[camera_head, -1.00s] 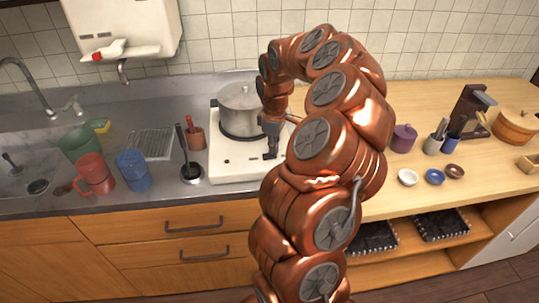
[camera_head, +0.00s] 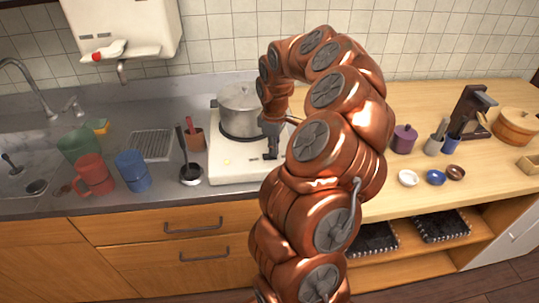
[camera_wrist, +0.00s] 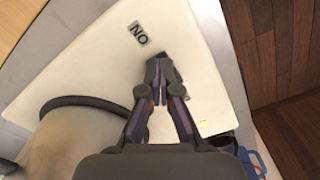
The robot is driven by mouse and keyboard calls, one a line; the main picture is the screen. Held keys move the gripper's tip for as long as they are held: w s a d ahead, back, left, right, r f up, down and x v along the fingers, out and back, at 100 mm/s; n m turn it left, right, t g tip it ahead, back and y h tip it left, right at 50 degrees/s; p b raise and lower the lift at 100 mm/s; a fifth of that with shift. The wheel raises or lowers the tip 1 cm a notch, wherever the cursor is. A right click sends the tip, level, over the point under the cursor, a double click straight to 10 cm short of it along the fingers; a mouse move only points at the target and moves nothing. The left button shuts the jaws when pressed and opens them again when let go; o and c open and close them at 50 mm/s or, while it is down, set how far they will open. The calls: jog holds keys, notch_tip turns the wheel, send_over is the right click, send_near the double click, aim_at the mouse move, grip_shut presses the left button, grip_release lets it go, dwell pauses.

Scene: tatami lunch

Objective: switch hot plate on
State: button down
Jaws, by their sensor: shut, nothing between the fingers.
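The white hot plate (camera_head: 223,167) stands on the counter left of my arm, with a lidded grey pot (camera_head: 240,110) on its burner. In the wrist view, the hot plate's pale top (camera_wrist: 95,70) bears a small ON label (camera_wrist: 138,34), seen upside down. My gripper (camera_head: 270,156) is shut and empty, pointing down at the front part of the hot plate. In the wrist view, its fingertips (camera_wrist: 161,68) are close to the label. Any switch under the fingertips is hidden, and contact cannot be told.
A ladle (camera_head: 190,172) and a utensil cup (camera_head: 194,139) stand just left of the hot plate. A blue mug (camera_head: 133,171) and red mug (camera_head: 93,175) are further left. A purple pot (camera_head: 403,139) and small bowls (camera_head: 408,178) stand on the right.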

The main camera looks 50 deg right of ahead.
jog(key=shift+r+p, duration=0.8)
jog(key=shift+r, duration=2.45)
jog(key=shift+a, duration=0.1)
